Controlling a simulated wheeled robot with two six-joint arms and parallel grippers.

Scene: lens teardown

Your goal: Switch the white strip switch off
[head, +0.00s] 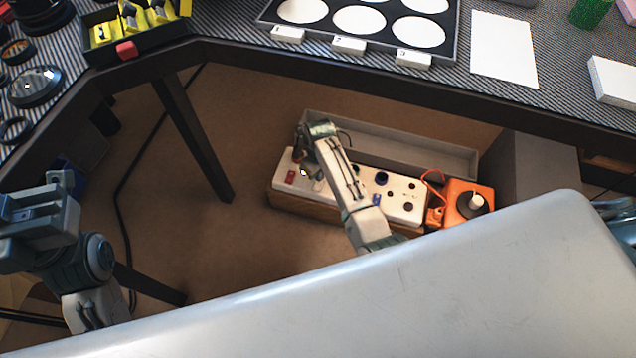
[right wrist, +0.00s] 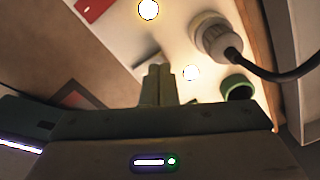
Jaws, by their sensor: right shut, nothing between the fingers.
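The white strip (head: 405,188) lies on a wooden-sided block below the table, with a red switch (head: 290,177) near its left end. Part of the red switch (right wrist: 92,8) also shows at the top left of the right wrist view. My right gripper (head: 303,160) is over the left part of the strip, shut and empty. Its closed fingertips (right wrist: 158,72) point at the strip's white face, apart from the red switch in the picture. Two lights (right wrist: 191,73) glow on the strip. My left gripper (head: 38,210) is at the left, away from the strip; its jaw opening is unclear.
A plug (right wrist: 212,35) with a black cable stands in the strip near my right fingers, beside a green-ringed socket (right wrist: 237,88). A grey trough (head: 400,145) runs behind the strip. An orange box (head: 465,192) with a knob stands at its right end.

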